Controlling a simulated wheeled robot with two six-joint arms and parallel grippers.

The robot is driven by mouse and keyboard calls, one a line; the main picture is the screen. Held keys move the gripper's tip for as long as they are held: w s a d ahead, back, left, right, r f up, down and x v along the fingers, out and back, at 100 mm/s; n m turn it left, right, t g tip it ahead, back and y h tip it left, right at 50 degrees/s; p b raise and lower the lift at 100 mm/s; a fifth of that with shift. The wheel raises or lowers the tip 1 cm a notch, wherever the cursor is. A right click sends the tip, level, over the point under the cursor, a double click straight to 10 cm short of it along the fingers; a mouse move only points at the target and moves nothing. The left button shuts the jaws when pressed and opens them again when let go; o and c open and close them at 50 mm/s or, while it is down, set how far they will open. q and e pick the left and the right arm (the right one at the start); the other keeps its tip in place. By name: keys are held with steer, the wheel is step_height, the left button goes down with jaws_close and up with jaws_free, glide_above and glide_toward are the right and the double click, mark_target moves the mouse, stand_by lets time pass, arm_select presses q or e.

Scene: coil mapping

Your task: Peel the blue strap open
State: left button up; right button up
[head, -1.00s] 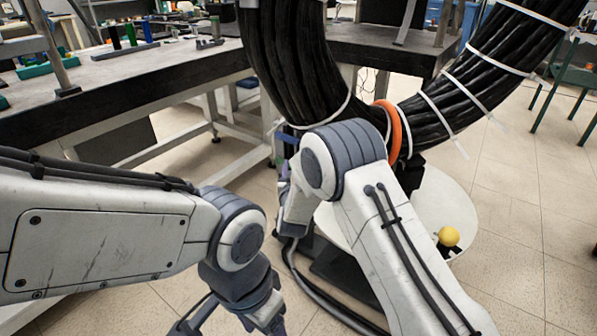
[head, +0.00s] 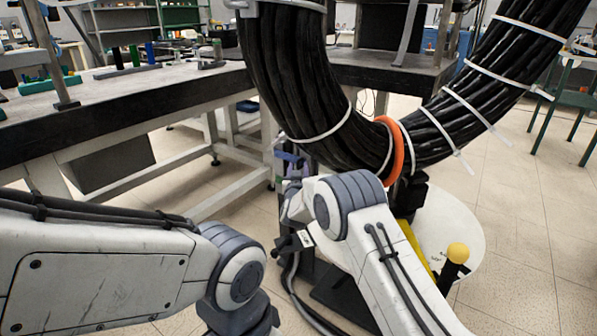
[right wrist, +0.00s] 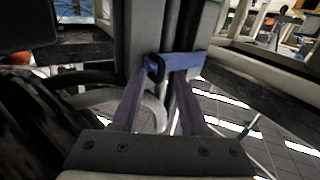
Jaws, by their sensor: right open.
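The blue strap (right wrist: 196,61) is a short blue band across a grey upright post, with a small black loop at its left part in the right wrist view. Nothing is clearly held. My left arm shows in the head view, but its gripper is below the picture's edge.
A thick black cable bundle (head: 290,90) with white ties hangs in a U, with an orange ring (head: 396,150) around it. A workbench (head: 120,95) stands at left. A round white base (head: 460,225) and yellow-topped knob (head: 458,253) are at right. Open tiled floor lies beyond.

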jaws_close()
steer(key=shift+a, duration=0.2)
stand_by(1.3)
